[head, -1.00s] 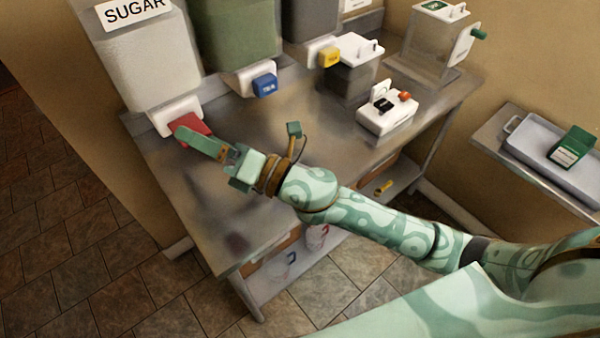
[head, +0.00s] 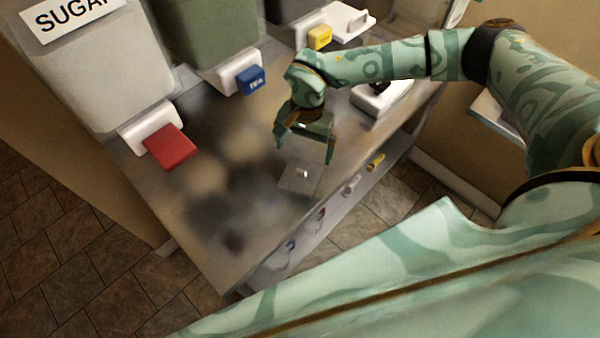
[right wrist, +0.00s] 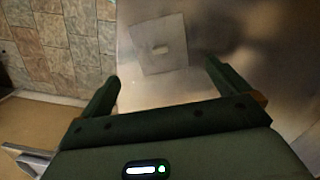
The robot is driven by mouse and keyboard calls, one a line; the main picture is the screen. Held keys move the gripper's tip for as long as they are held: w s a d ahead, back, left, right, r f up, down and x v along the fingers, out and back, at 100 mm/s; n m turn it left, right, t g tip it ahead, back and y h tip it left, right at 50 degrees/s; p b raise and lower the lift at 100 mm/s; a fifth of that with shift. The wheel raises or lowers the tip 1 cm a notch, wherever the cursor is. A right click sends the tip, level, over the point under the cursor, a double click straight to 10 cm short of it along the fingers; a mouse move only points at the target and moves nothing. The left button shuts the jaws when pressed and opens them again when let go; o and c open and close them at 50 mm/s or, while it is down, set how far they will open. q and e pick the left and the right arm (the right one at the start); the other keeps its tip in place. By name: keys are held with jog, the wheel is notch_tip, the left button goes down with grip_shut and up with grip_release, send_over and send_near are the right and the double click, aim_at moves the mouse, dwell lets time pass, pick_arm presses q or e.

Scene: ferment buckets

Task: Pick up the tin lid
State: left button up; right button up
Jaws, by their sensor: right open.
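The tin lid (head: 301,178) is a flat, square grey metal plate with a small pale knob in its middle. It lies on the metal counter near the front edge. It also shows whole in the right wrist view (right wrist: 158,48), beyond the fingertips. My right gripper (head: 304,152) is open and empty, just above and behind the lid, its fingers pointing down at the counter. In the right wrist view the two dark green fingers (right wrist: 162,78) are wide apart, with the lid ahead of the gap. My left gripper is not in view.
The metal counter (head: 205,195) is clear to the left of the lid. A sugar bin (head: 95,70) with a red lever (head: 169,147) and a bin with a blue tea lever (head: 251,80) stand behind. A white device (head: 378,98) is at the right. Scoops hang below the front edge.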

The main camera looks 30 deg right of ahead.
aim_at(301, 170)
jog(key=f, duration=0.5)
jog(key=s+a+f, duration=0.1)
jog(key=f, duration=0.2)
jog(key=shift+a+f, duration=0.1)
jog(key=c, duration=0.9)
